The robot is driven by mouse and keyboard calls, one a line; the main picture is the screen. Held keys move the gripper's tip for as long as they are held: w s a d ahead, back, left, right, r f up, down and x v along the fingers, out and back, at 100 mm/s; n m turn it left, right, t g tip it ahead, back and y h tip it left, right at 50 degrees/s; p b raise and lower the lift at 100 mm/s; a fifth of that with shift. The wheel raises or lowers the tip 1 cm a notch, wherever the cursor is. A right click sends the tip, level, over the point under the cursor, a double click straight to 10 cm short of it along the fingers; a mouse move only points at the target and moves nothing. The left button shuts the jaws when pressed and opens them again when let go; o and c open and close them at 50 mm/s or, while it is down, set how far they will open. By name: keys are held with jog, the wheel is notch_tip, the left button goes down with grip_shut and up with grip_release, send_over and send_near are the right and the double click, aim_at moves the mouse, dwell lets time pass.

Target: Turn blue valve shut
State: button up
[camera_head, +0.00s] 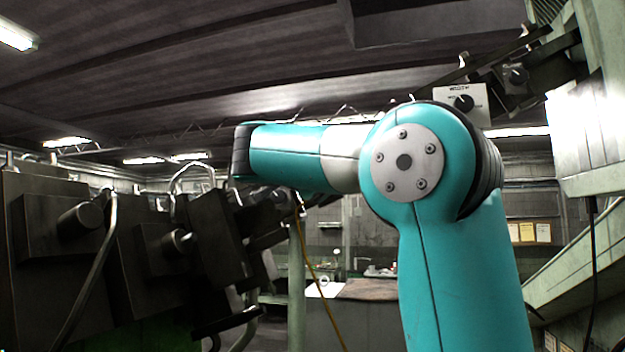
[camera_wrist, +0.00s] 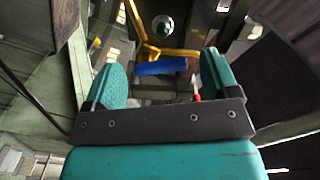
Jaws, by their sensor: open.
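In the wrist view a blue valve handle (camera_wrist: 160,68) lies crosswise, with a brownish end at its right. It shows in the gap of my gripper (camera_wrist: 163,60), whose two teal fingers stand wide apart to its left and right. My gripper is open and holds nothing. I cannot tell whether the handle is level with the fingertips or beyond them, and no contact shows. In the head view I make out neither the valve nor my gripper; my teal arm crosses the middle and reaches left.
A yellow bent pipe (camera_wrist: 138,22) runs just behind the blue handle, near a round green part (camera_wrist: 163,25). A small red part (camera_wrist: 197,97) shows by the right finger. Dark machine blocks (camera_head: 70,230) fill the left of the head view. A control box (camera_head: 463,102) is at upper right.

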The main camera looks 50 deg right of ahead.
jog(key=c, duration=0.9)
jog(key=shift+f+n, duration=0.1)
jog(key=shift+n, duration=0.2)
jog(key=n, duration=0.3)
jog(key=n+b, duration=0.1)
jog(key=n, duration=0.2)
jog(key=f+n, duration=0.1)
jog(key=n, duration=0.2)
jog(key=shift+w+f+n+b, duration=0.1)
jog(key=shift+w+n+b, duration=0.15)
jog(key=shift+n+b, duration=0.15)
jog(key=o, duration=0.9)
jog(key=shift+a, duration=0.1)
